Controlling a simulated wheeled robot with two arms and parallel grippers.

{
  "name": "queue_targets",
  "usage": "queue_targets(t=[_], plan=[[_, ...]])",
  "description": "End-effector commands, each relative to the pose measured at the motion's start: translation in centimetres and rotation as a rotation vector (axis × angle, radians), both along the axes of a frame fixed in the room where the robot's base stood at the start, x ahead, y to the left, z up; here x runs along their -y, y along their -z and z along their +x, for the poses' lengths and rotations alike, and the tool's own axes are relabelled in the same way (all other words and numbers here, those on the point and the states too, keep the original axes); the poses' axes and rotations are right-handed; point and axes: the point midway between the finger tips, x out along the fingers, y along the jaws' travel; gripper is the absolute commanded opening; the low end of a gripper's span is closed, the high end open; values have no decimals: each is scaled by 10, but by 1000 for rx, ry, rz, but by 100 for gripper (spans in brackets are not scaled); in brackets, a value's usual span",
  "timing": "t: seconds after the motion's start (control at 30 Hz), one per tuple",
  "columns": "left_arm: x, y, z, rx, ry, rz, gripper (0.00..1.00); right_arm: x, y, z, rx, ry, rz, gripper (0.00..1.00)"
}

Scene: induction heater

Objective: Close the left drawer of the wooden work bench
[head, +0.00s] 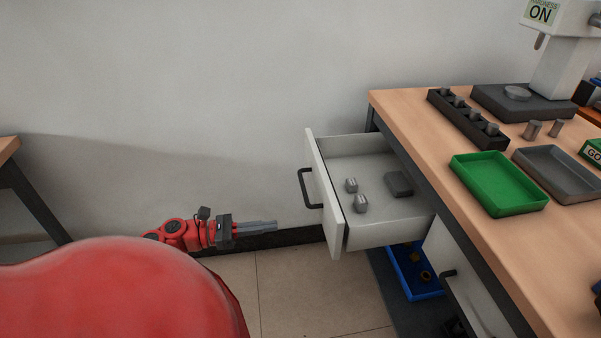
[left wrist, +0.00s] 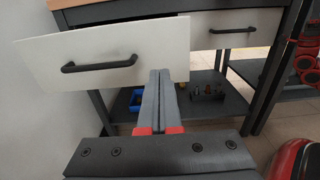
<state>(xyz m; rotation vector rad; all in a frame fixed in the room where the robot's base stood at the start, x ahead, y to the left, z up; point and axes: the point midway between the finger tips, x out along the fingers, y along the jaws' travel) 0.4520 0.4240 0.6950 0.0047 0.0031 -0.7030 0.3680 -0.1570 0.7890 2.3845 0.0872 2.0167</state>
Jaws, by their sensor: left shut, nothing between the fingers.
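The left drawer (head: 360,232) of the wooden work bench (head: 408,130) is pulled well out, with its white front and dark handle (head: 308,188) facing my left arm. Two small metal parts (head: 361,203) and a dark block (head: 398,184) lie in it. My left gripper (head: 272,225) is shut and empty, left of the drawer front and apart from it in the head view. In the left wrist view, the shut fingers (left wrist: 158,82) point toward the right edge of the drawer front (left wrist: 110,62), right of its handle (left wrist: 99,64). My right gripper is not in view.
A second drawer (left wrist: 235,28) beside it looks closed. A blue bin (head: 410,272) sits on the shelf below. Green (head: 498,183) and grey (head: 556,173) trays stand on the bench top. A wall is behind; the floor left of the drawer is clear.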

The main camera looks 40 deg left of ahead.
Motion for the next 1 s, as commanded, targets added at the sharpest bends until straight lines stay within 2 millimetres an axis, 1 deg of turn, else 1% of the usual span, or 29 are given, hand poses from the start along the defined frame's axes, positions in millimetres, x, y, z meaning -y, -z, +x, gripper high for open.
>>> queue_targets(t=[0.17, 0.3, 0.5, 0.6, 0.7, 1.0], plan=[[25, -1, 25, 0, 10, -3, 0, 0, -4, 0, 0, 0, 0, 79], [46, -2, 49, 3, 10, -3, 0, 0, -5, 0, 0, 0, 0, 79], [69, -2, 78, 2, 6, -3, 0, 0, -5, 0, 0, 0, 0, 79], [78, -2, 88, 2, 9, -5, 0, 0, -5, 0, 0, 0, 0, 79], [83, -2, 94, 2, 6, -6, 0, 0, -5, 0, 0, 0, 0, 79], [85, -1, 98, 0, 3, -6, 0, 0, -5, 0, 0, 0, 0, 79]])
